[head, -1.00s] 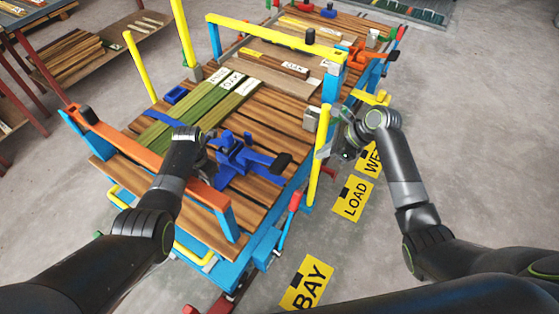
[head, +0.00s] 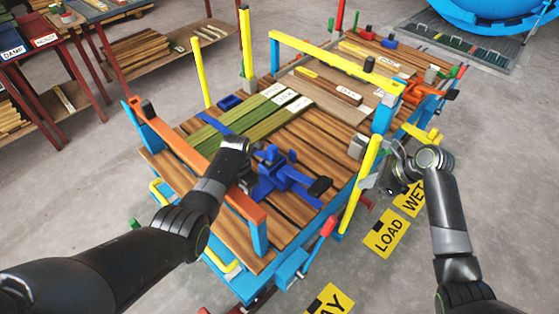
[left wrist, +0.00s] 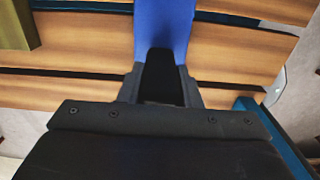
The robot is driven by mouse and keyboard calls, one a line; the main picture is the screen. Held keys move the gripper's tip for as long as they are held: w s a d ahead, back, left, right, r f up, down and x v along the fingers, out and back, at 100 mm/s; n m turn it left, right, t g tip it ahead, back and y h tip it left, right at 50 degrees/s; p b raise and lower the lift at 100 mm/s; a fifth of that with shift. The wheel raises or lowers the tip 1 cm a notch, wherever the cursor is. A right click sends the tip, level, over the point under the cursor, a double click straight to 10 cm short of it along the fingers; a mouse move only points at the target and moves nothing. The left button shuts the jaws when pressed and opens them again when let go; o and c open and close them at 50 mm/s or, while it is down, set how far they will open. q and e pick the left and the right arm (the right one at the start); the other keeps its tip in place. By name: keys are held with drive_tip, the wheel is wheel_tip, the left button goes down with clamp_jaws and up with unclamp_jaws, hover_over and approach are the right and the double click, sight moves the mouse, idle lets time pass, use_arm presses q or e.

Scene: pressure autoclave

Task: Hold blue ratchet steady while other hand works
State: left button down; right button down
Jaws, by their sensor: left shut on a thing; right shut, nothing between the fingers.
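The blue ratchet (head: 285,175) sits on the brown plank deck of the cart, with a blue strap (head: 215,122) running to the left behind it. My left gripper (head: 252,180) is at its left end. In the left wrist view, my left gripper (left wrist: 162,75) is shut on a blue part of the ratchet (left wrist: 165,25); its far end is out of that view. My right gripper (head: 372,172) is shut and empty, off the cart's right side close to a yellow post (head: 360,185). I cannot tell whether it touches the post.
Green boards (head: 245,115) with white labels lie behind the ratchet. An orange bar (head: 195,160) crosses the deck's near left side. A yellow bar (head: 325,58) spans the far part. Clear floor (head: 490,210) lies at right, with yellow signs (head: 387,233).

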use_arm(q)
drive_tip(key=c, duration=1)
unclamp_jaws()
drive_tip(key=shift+o, duration=0.2)
